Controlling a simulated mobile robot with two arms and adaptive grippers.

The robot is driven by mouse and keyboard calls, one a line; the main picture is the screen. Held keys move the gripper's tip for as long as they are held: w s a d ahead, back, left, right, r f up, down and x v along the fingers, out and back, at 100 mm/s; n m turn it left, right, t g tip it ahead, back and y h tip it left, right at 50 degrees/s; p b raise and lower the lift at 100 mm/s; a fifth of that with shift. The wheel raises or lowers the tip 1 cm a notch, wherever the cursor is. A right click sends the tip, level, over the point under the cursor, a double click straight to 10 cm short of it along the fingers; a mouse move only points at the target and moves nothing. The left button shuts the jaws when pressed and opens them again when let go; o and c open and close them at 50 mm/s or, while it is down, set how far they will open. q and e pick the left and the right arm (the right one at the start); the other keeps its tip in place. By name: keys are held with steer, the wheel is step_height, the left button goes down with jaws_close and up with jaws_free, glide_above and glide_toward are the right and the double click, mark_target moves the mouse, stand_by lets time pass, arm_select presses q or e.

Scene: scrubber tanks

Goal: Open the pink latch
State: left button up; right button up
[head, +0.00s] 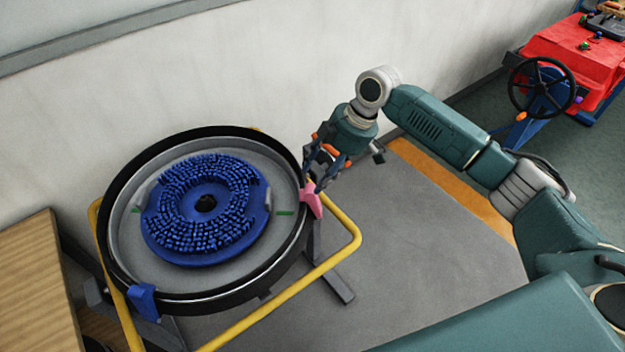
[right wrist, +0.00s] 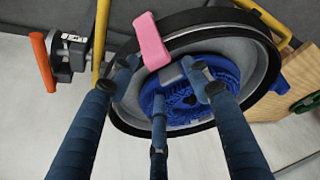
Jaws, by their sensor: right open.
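The pink latch (head: 313,198) sits on the right rim of the round black tank (head: 290,240). It also shows in the right wrist view (right wrist: 152,42), lying across the tank's rim. My right gripper (head: 314,182) is open and empty, just above the latch. In the right wrist view its blue fingers (right wrist: 160,82) are spread, with two tips either side of the latch's lower end in the picture. I cannot tell whether any finger touches it. A blue disc brush (head: 205,205) lies inside the tank. My left gripper is not in view.
A yellow tube frame (head: 350,245) surrounds the tank. A blue latch (head: 145,302) is on the tank's front left rim. A wooden surface (head: 35,290) stands at left. An orange handle (right wrist: 42,62) is beside the frame. A red machine (head: 575,60) stands at back right.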

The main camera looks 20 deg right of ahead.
mark_target(311, 188)
steer(key=x, duration=0.3)
steer(key=shift+w+p, duration=0.1)
steer(key=shift+p, duration=0.2)
steer(key=shift+x, duration=1.2)
steer(key=shift+d, duration=0.1)
steer(key=c, duration=0.3)
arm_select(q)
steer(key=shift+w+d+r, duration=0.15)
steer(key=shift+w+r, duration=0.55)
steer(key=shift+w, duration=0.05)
arm_select(e)
steer(key=shift+r, duration=0.1)
jaws_close()
